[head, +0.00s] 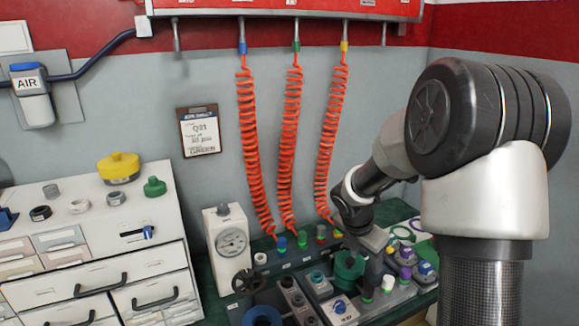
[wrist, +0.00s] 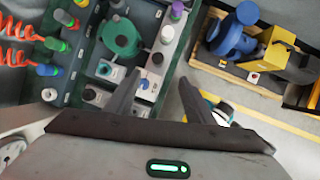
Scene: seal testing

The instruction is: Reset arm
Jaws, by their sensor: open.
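My arm reaches from the right of the head view over the green bench, bent downward. My gripper (wrist: 158,84) is open in the wrist view, its two dark fingers apart with nothing held between them. In the head view the gripper (head: 371,279) hangs low over the test fixtures, beside a round green fixture (head: 348,264). That fixture also shows in the wrist view (wrist: 120,37), above the left finger. Whether the fingers touch any fixture is hard to tell.
Orange coiled hoses (head: 287,140) hang from the red wall panel to a row of coloured fittings. A dial gauge unit (head: 231,243) stands left of them. A white drawer cabinet (head: 85,260) is at the left. A blue flanged part (wrist: 232,38) lies right in the wrist view.

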